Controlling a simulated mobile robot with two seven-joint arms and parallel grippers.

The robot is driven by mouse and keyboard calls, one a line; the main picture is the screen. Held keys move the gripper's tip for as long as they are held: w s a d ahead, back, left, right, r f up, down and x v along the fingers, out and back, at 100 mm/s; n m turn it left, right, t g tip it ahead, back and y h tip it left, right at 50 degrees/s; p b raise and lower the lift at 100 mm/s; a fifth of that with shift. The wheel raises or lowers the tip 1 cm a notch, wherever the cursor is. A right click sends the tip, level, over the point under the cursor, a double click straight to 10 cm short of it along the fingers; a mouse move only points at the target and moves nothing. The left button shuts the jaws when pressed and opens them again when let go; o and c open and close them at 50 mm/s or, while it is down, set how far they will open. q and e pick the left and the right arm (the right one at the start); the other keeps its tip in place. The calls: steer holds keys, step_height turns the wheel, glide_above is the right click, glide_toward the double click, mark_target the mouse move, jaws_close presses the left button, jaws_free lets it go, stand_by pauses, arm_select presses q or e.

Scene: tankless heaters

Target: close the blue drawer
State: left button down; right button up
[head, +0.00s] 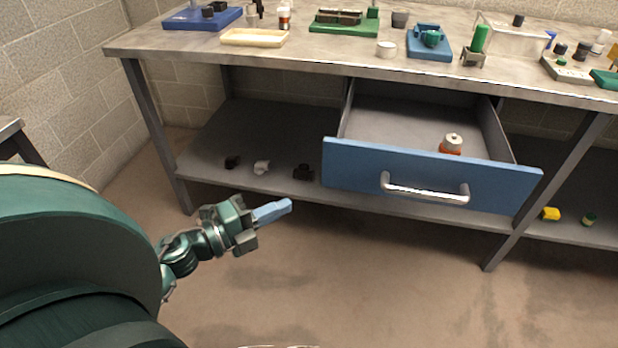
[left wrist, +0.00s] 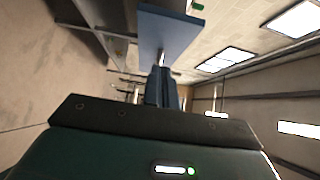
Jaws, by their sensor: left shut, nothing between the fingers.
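The blue drawer (head: 350,166) under the workbench stands pulled out, with its inside open to view. Its blue front has a silver bar handle (head: 425,190). An orange bottle with a white cap (head: 451,144) stands inside it. My left gripper (head: 286,207) is in front of the bench, to the left of the drawer front and apart from it, with its fingers shut and empty. In the left wrist view the shut fingers (left wrist: 162,88) point toward the blue drawer front (left wrist: 168,33). My right gripper is not in view.
The workbench top (head: 330,59) holds trays, blocks and small parts. The lower shelf (head: 225,172) carries several small dark and pale parts, with a yellow piece (head: 550,213) at the right. Bench legs (head: 152,125) stand at both sides. The floor in front is clear.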

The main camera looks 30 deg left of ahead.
arm_select(q)
glide_toward(336, 171)
steer(key=w+d, duration=0.2)
steer(key=d, duration=0.2)
steer(key=w, duration=0.1)
steer(key=w+a, duration=0.1)
steer(key=w, duration=0.1)
steer(key=shift+w+a, duration=0.1)
